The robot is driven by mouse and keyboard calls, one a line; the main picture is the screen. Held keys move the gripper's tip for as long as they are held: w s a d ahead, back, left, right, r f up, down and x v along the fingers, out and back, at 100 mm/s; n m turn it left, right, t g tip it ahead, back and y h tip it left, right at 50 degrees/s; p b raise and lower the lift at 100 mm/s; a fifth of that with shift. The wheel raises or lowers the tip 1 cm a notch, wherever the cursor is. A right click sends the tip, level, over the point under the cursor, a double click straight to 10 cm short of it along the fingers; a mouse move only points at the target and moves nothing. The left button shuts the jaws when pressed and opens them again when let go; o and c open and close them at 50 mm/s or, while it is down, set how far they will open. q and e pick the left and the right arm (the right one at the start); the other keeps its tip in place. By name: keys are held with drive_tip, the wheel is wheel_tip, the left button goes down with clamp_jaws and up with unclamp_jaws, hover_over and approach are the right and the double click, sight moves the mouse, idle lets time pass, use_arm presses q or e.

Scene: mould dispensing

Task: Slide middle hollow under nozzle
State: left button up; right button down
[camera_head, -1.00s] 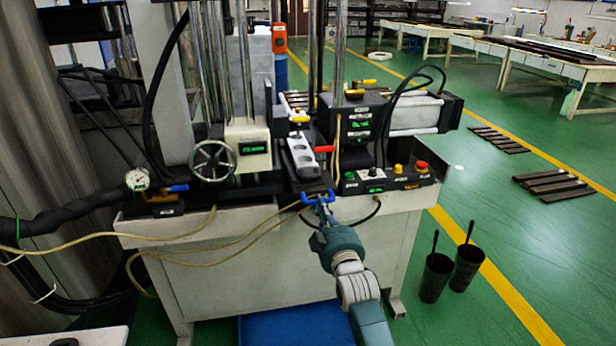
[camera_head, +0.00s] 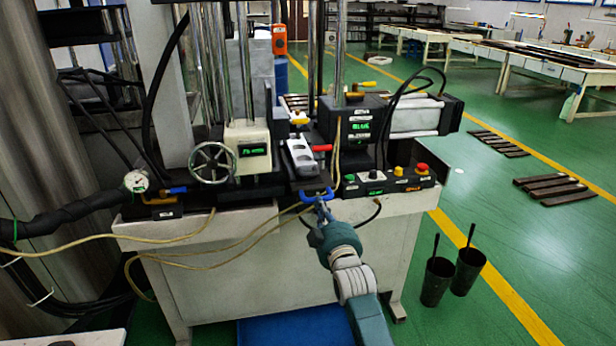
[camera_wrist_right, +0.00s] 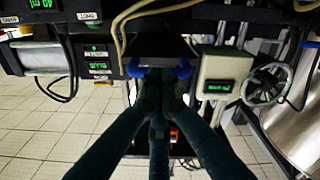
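The pale grey mould (camera_head: 299,157) with dark hollows lies on a dark slide in the middle of the machine. Its far end is close to the machine's uprights; which hollow is under the nozzle I cannot tell. A blue handle (camera_head: 317,195) is at the slide's front edge. My right gripper (camera_head: 321,207) is at this handle, its fingers close together on its middle. The right wrist view shows the blue handle (camera_wrist_right: 186,70) sticking out either side of my right gripper (camera_wrist_right: 161,75). The mould is hidden there. My left gripper is not in view.
A handwheel (camera_head: 212,163) and a gauge (camera_head: 136,181) are left of the slide. A button panel (camera_head: 388,180) and a red lever (camera_head: 321,148) are to its right. Yellow hoses (camera_head: 190,250) hang in front of the bench. Two black buckets (camera_head: 437,281) stand on the floor.

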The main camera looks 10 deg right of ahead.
drive_tip(key=shift+w+r, duration=0.1)
drive_tip(key=shift+w, duration=0.45)
idle(0.4)
drive_tip(key=s+p, duration=0.5)
drive_tip(key=s, duration=0.2)
idle(0.4)
